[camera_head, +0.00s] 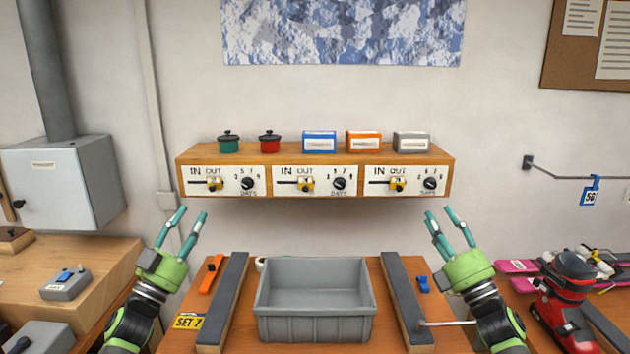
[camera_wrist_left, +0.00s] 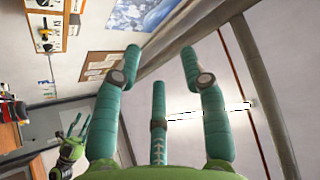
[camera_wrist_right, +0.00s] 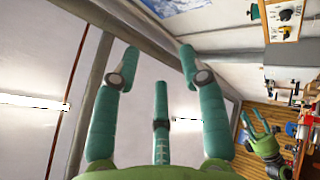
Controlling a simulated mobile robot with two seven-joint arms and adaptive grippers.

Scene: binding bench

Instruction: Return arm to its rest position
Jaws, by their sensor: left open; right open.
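My left gripper (camera_head: 189,222) is raised at the left of the bench, fingers spread and pointing up, with nothing between them. In the left wrist view its teal fingers (camera_wrist_left: 160,70) are apart and empty against the wall and ceiling. My right gripper (camera_head: 449,228) is raised at the right of the bench in a similar pose, also open and empty. In the right wrist view its fingers (camera_wrist_right: 157,72) are spread with nothing between them. Neither gripper touches anything in view.
An empty grey bin (camera_head: 315,325) stands on the wooden bench between two dark rails (camera_head: 222,300), (camera_head: 406,302). A shelf (camera_head: 315,157) with dial panels, two small pots and several boxes hangs behind. A red ski boot (camera_head: 565,300) stands at the right. A metal rod (camera_head: 447,323) lies near my right arm.

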